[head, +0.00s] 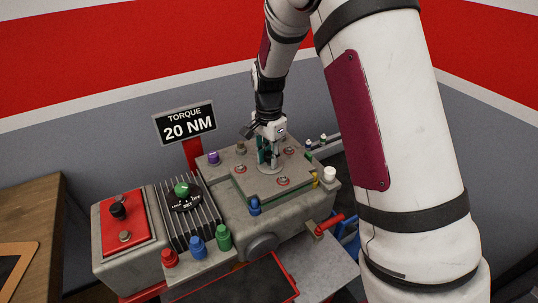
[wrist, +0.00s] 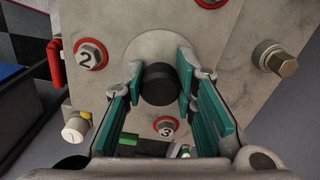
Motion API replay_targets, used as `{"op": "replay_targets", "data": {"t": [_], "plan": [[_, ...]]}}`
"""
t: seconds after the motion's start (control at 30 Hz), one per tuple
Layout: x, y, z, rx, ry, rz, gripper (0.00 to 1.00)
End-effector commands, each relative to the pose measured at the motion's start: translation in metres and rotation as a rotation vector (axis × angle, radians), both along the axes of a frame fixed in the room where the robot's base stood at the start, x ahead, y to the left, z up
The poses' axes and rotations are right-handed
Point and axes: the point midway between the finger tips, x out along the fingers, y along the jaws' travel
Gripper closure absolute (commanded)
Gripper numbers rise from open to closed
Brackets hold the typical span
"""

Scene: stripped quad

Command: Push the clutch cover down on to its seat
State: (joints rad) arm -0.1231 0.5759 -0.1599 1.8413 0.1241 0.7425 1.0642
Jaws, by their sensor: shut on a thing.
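The clutch cover (head: 258,186) is a grey plate with red-ringed bolts on top of the grey housing (head: 292,205). A green line shows along its lower edge; I cannot tell whether there is a gap beneath it. In the wrist view the cover (wrist: 125,58) fills the middle, with bolts marked 2 (wrist: 91,55) and 3 (wrist: 166,126). My gripper (head: 268,163) points down over the middle of the cover. In the wrist view its teal fingers close on a round black knob (wrist: 160,84) on the cover. The fingers hide the knob's sides.
A sign (head: 185,123) reading "TORQUE 20 NM" stands behind the housing. Blue (head: 255,206), purple (head: 214,157) and white (head: 329,174) caps stand around the cover. A finned block with a green knob (head: 182,189) and a red-topped box (head: 124,222) are to the left.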

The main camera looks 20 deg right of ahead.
Motion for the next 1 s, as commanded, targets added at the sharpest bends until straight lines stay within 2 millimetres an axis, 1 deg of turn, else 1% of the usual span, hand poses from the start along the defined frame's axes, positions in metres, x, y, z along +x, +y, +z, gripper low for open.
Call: {"op": "replay_targets", "data": {"t": [0.37, 0.4, 0.5, 0.83, 0.93, 1.0], "plan": [[0.001, 0.0, -0.008, 0.0, -0.001, 0.0, 1.0], [0.001, 0.0, -0.008, 0.0, -0.002, 0.0, 0.7], [0.0, 0.0, -0.007, -0.001, -0.001, 0.0, 0.51], [0.0, 0.0, -0.007, 0.0, 0.0, 0.0, 0.51], [0.001, 0.0, 0.001, 0.0, -0.002, 0.0, 0.51], [0.001, 0.0, 0.011, 0.0, -0.003, 0.0, 0.51]]}}
